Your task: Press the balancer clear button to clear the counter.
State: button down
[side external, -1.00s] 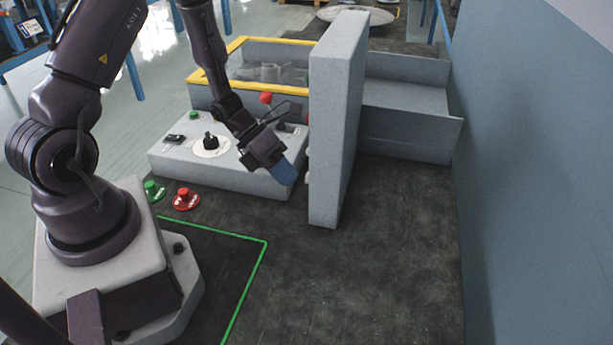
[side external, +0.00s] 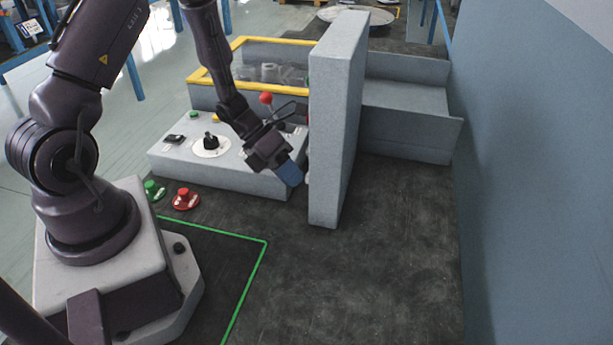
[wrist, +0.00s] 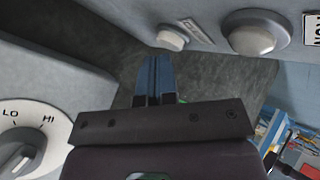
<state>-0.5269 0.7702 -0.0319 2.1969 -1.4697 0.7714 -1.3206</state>
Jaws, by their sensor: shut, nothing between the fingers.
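My gripper (side external: 290,175) is shut and empty. Its blue fingertips point at the left face of the upright grey panel (side external: 335,125). The counter is not seen.
A grey control box (side external: 225,175) with a black knob (side external: 210,141) stands left of the panel; the wrist view shows a LO/HI dial (wrist: 22,150). A red-topped lever (side external: 266,98) stands behind my wrist. Green (side external: 153,190) and red (side external: 185,198) buttons sit in front. Dark bench right of the panel is clear.

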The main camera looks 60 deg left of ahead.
jog(key=shift+w+d, duration=0.15)
jog(key=shift+w, duration=0.05)
dwell(0.4)
jog(key=shift+s, duration=0.1)
jog(key=shift+s+a, duration=0.5)
jog(key=shift+a, duration=0.05)
jog(key=s+a, duration=0.3)
jog(key=shift+s+a, duration=0.25)
dwell(0.9)
